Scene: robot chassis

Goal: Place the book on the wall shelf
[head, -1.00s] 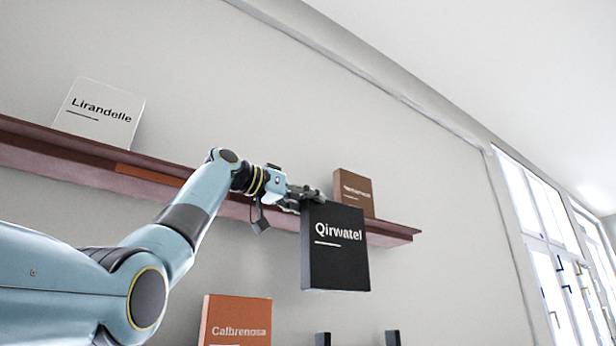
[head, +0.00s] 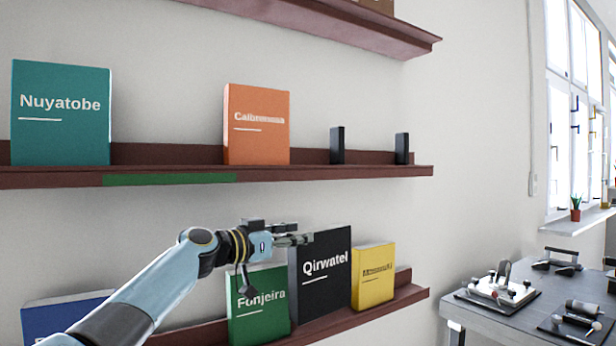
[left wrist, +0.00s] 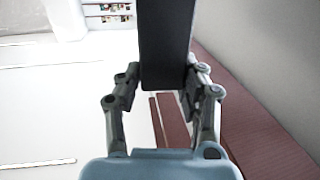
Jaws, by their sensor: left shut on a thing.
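The black book "Qirwatel" (head: 322,285) is upright in front of the lower shelf (head: 400,303), between the green book "Fonjeira" (head: 257,310) and a yellow book (head: 373,278). I cannot tell whether its bottom touches that shelf. My left gripper (head: 292,239) is shut on its upper left part. In the left wrist view the dark book (left wrist: 165,45) sits between the two fingers (left wrist: 160,88), with a reddish-brown shelf (left wrist: 250,120) at the right. The middle wall shelf (head: 330,174) is above the gripper. My right gripper is not in view.
The middle shelf holds a teal book (head: 60,115), an orange book (head: 257,125) and two black bookends (head: 337,145) with free room between them. A green strip (head: 170,179) marks its front edge. A blue book (head: 60,312) shows lower left. A grey table (head: 500,318) with tools stands right.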

